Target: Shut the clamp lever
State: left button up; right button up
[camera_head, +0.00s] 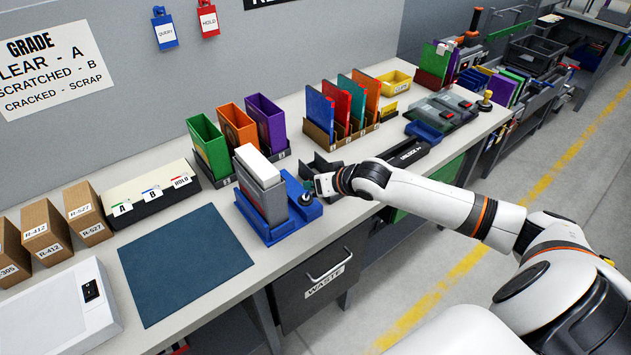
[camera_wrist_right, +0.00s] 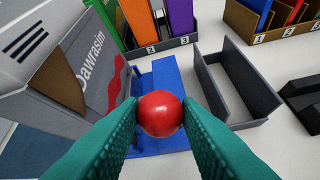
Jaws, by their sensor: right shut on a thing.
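The clamp is a blue fixture (camera_head: 262,230) on the bench, holding an upright grey case with white contents (camera_head: 262,180). In the right wrist view its blue base (camera_wrist_right: 160,75) shows beyond a red ball knob (camera_wrist_right: 161,113), the lever's end. My right gripper (camera_head: 308,194) is at the fixture's right side. In the wrist view its teal fingers (camera_wrist_right: 161,122) are shut on the red knob, one on each side. The lever's shaft is hidden behind the knob, so its angle cannot be told. My left gripper is not in view.
The grey case (camera_wrist_right: 95,70) stands close left of the fingers. A dark grey open tray (camera_wrist_right: 236,85) lies just right. Coloured binders (camera_head: 237,125) stand behind. A blue mat (camera_head: 185,262) lies left, and a waste drawer (camera_head: 322,280) is below the bench edge.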

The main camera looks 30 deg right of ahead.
jog(key=shift+s+f, duration=0.15)
jog(key=shift+f, duration=0.05)
jog(key=o, duration=1)
jog(key=shift+c, duration=0.2)
jog(key=v, duration=1.2)
